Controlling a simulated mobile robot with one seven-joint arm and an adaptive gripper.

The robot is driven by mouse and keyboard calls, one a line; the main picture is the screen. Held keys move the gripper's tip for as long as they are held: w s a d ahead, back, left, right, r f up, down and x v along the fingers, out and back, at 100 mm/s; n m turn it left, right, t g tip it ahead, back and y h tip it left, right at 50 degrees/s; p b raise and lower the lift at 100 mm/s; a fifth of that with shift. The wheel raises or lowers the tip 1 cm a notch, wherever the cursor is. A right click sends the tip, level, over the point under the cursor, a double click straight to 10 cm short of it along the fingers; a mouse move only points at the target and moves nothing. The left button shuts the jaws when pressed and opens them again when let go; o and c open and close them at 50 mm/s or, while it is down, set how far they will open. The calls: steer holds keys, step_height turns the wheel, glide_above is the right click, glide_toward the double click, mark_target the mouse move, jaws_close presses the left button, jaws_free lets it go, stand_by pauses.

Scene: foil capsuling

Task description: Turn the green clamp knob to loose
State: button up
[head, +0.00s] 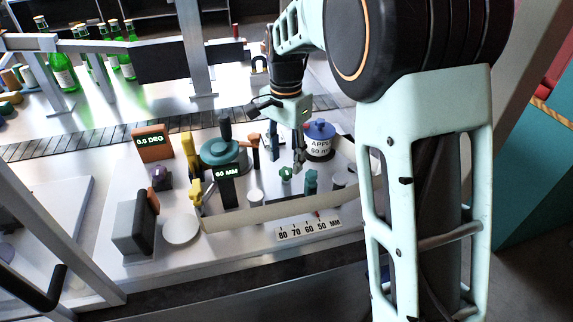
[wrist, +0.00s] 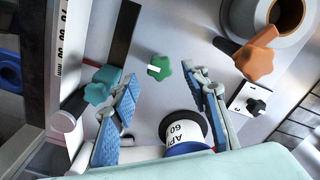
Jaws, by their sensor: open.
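The green clamp knob (wrist: 161,70) is a lobed bright-green knob with a white pointer mark, which lies toward the left in the wrist view. It also shows in the head view (head: 286,173), on the bench fixture. My gripper (wrist: 163,88) is open, with its blue-padded fingers apart on either side of the knob's line in the wrist view. In the head view my gripper (head: 286,150) points down above the knob. Nothing is between the fingers, and I cannot tell the exact height gap. The knob looks unobstructed.
A teal knob (wrist: 101,86) sits close by the left finger. An orange knob (wrist: 257,56) is at the right, beside a round collar. A blue-lidded jar (head: 320,144) stands right of my gripper. A 60 MM sign (head: 228,187) and a scale plate (head: 309,226) are nearby.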

mark_target(286, 171)
steer(key=shift+f, duration=1.5)
steer(key=shift+c, duration=0.3)
jaws_close()
